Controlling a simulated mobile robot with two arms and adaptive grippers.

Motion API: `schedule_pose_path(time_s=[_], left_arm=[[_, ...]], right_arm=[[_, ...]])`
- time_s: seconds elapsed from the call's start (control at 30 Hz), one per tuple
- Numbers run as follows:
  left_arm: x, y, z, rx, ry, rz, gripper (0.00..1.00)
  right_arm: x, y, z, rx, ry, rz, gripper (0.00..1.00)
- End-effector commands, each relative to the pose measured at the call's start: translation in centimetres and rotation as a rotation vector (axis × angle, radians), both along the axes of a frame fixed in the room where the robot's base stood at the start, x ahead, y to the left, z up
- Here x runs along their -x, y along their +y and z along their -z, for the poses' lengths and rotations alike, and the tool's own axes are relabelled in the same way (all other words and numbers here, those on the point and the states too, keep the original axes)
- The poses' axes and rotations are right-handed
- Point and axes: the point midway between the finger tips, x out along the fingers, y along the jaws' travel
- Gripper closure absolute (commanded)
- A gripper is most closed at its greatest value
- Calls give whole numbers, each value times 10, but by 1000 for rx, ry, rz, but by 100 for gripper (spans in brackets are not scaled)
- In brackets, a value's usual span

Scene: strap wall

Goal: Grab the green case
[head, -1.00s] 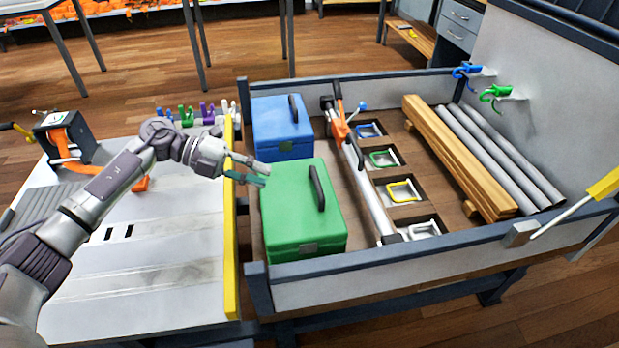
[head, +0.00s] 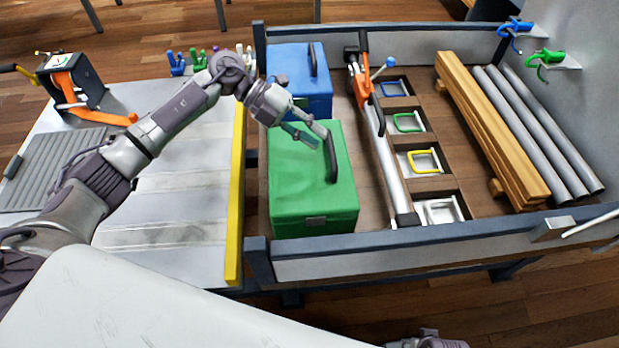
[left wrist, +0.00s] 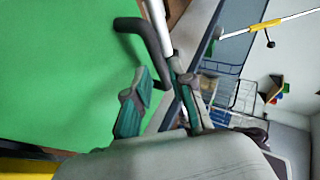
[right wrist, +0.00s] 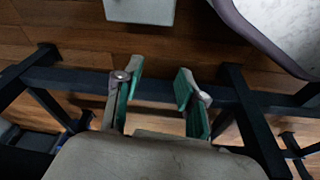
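The green case (head: 305,195) stands in the walled bed at its left end, with a dark handle (head: 330,155) on top. My left gripper (head: 318,134) is over the far part of the case, its fingers apart, close to the far end of the handle. In the left wrist view the green case (left wrist: 60,75) fills the left side, and the handle (left wrist: 148,45) reaches down toward the open fingers (left wrist: 162,105). I cannot tell whether they touch it. My right gripper (right wrist: 156,95) is open and empty, low beside a dark frame in the right wrist view.
A blue case (head: 300,80) stands just behind the green one. A long bar with an orange handle (head: 362,70) lies to the right, then several small trays, wooden beams (head: 490,130) and grey pipes (head: 530,130). A yellow-edged table (head: 235,200) borders on the left.

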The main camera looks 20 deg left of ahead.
Motion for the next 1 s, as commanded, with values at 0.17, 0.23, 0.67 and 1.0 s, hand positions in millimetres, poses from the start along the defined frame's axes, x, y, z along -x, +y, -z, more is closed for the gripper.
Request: schedule_pose_path(time_s=[0.17, 0.23, 0.67, 1.0], left_arm=[[5, -15, 9, 1, 2, 3, 77], [7, -24, 15, 2, 2, 3, 77], [8, -44, 27, 0, 0, 0, 82], [8, -43, 27, -1, 0, 0, 100]], right_arm=[[0, 0, -1, 0, 0, 0, 60], [-1, 0, -2, 0, 0, 0, 60], [-3, 1, -11, -3, -9, 1, 60], [1, 0, -8, -1, 0, 2, 60]])
